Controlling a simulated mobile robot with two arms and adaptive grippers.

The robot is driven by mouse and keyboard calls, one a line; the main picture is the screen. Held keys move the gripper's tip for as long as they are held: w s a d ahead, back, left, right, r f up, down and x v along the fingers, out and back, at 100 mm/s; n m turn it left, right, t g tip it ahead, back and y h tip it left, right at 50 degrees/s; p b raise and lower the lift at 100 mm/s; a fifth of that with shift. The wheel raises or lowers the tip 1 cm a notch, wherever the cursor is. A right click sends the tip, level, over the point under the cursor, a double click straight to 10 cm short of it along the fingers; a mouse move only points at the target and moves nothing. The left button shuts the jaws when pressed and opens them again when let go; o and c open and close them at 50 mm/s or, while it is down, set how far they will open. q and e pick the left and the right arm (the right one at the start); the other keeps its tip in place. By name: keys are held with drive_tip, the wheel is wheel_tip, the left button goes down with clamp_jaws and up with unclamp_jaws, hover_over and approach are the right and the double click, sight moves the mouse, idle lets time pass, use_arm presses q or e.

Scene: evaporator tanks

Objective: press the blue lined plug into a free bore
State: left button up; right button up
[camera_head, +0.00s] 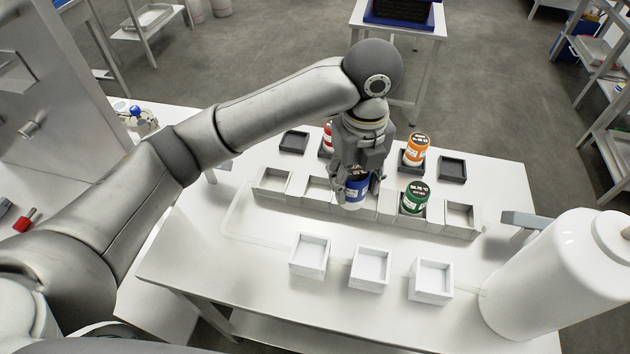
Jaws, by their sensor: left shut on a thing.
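My left gripper (357,182) is shut on the blue lined plug (356,194), a blue and white cylinder held upright. It is over the middle of a grey row of square bores (385,207). The gripper hides part of the row, and I cannot tell whether the plug is above or inside a bore. The row's left bore (273,182) and right bore (460,215) look empty. A green plug (415,197) stands in a bore just right of the blue one. My right gripper is not in view.
An orange plug (415,149) stands in a dark holder behind the row. A red plug (328,138) is partly hidden by my gripper. Empty dark holders (294,141) flank them. Three white open boxes (370,268) stand in front. A white cylindrical shape covers the table's right side.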

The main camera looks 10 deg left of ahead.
use_arm(q)
drive_tip(key=w+a+f+p, duration=0.1)
drive_tip(key=w+a+f, duration=0.1)
drive_tip(key=f, duration=0.1)
drive_tip(key=w+a+f+p, duration=0.1)
drive_tip(key=w+a+f, duration=0.2)
drive_tip(key=f, duration=0.1)
drive_tip(key=w+a+f+p, duration=0.2)
drive_tip(key=w+a+f, duration=0.1)
drive_tip(key=f, duration=0.1)
drive_tip(key=shift+w+a, duration=0.15)
drive_tip(key=shift+w, duration=0.05)
drive_tip(key=shift+f, duration=0.5)
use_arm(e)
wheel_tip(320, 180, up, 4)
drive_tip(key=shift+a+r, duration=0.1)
use_arm(q)
drive_tip(key=o, duration=1.2)
drive_tip(key=shift+f, duration=0.15)
drive_tip(key=shift+c, duration=0.2)
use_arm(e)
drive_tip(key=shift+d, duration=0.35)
